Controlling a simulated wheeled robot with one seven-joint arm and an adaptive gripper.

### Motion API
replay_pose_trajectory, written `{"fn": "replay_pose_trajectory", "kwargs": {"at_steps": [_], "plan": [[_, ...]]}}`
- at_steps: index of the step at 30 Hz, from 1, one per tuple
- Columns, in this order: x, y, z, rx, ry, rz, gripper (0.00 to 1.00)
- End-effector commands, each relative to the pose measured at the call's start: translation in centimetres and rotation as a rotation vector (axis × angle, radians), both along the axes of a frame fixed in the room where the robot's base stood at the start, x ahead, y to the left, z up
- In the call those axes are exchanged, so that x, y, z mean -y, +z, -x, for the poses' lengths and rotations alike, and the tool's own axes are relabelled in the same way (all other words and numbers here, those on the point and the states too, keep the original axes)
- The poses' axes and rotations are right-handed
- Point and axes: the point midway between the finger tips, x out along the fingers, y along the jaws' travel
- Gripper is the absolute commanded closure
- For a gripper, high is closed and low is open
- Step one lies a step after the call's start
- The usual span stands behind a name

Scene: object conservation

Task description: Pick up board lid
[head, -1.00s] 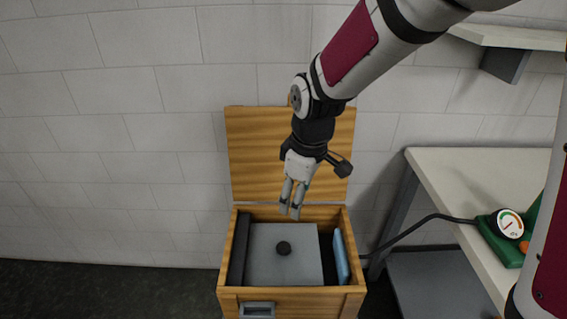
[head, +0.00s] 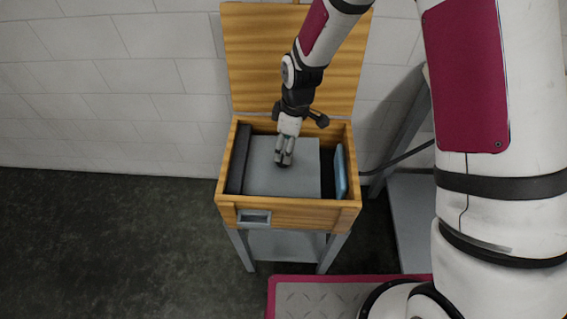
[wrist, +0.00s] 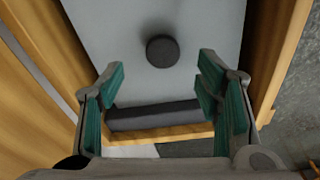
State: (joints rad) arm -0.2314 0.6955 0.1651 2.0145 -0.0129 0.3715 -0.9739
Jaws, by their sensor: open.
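The board lid is a flat grey square panel (head: 299,181) with a round dark knob, in the open wooden box (head: 290,213). In the wrist view the lid (wrist: 205,25) fills the upper middle, and its knob (wrist: 163,51) shows just beyond my fingertips, roughly centred between them. My gripper (head: 284,160) points down over the lid and largely hides the knob in the head view. In the wrist view my gripper (wrist: 160,72) is open with nothing between its green-padded fingers. I cannot tell the exact height gap to the knob.
A long dark block (head: 238,160) lies along the box's left side; a blue item (head: 340,172) stands at its right. The raised wooden box lid (head: 250,65) is behind my gripper. A grey-legged table (head: 404,125) stands to the right.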

Motion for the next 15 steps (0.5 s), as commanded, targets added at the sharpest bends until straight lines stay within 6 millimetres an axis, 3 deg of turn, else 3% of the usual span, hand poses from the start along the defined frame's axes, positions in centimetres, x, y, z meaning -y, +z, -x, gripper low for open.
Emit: {"fn": "replay_pose_trajectory", "kwargs": {"at_steps": [7, 15], "plan": [[-0.2, -1.7, 0.2, -0.002, 0.001, 0.001, 0.41], [-0.7, -5.1, 0.2, -0.001, 0.0, 0.001, 0.41]]}}
